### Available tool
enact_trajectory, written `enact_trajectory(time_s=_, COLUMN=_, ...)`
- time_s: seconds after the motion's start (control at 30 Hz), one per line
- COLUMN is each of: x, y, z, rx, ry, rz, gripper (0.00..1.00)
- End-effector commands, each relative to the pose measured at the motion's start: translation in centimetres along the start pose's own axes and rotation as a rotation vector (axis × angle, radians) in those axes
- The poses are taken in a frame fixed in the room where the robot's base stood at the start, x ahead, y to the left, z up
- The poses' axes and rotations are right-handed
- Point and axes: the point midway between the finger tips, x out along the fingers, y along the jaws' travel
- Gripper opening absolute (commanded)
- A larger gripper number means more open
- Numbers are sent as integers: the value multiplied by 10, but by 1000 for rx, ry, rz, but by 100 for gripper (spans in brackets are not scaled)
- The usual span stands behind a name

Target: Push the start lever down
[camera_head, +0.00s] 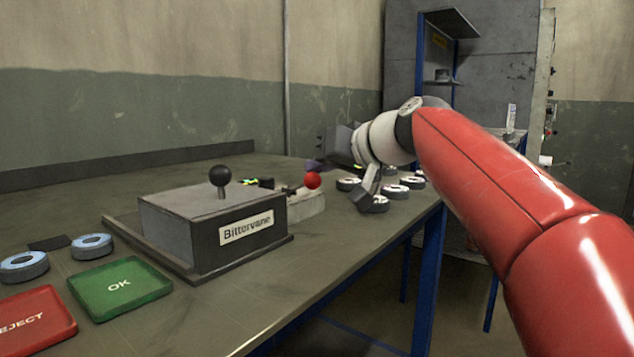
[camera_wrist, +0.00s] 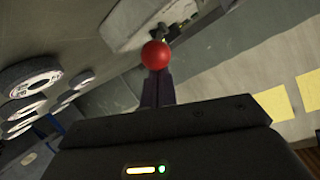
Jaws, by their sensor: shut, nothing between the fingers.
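A lever with a red ball knob (camera_head: 313,180) sticks out from a small pale grey unit (camera_head: 306,206) behind the box marked Bittervane. A second lever with a black ball knob (camera_head: 220,176) stands upright on top of the Bittervane box (camera_head: 205,225). No label shows which is the start lever. My gripper (camera_head: 318,163) is close to the red knob, just above it in the head view. In the wrist view my gripper's shut, empty fingers (camera_wrist: 158,82) point at the red knob (camera_wrist: 155,54), which overlaps their tips. I cannot tell whether they touch.
Several flap discs (camera_head: 398,191) lie on the table right of the red lever. Two more discs (camera_head: 92,246) lie at the left, near a green OK tray (camera_head: 120,287) and a red REJECT tray (camera_head: 30,321). Yellow patches (camera_wrist: 291,98) show in the wrist view.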

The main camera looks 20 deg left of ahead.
Motion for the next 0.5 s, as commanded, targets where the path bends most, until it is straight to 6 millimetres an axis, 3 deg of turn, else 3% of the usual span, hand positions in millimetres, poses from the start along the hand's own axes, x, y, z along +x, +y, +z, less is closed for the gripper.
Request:
enact_trajectory(time_s=0.03, x=3, y=7, z=13, rx=4, ry=27, rz=-11, gripper=0)
enact_trajectory(time_s=0.1, x=2, y=9, z=16, rx=11, ry=66, rz=-31, gripper=0)
enact_trajectory(time_s=0.5, x=-3, y=12, z=22, rx=27, ry=155, rz=-77, gripper=0)
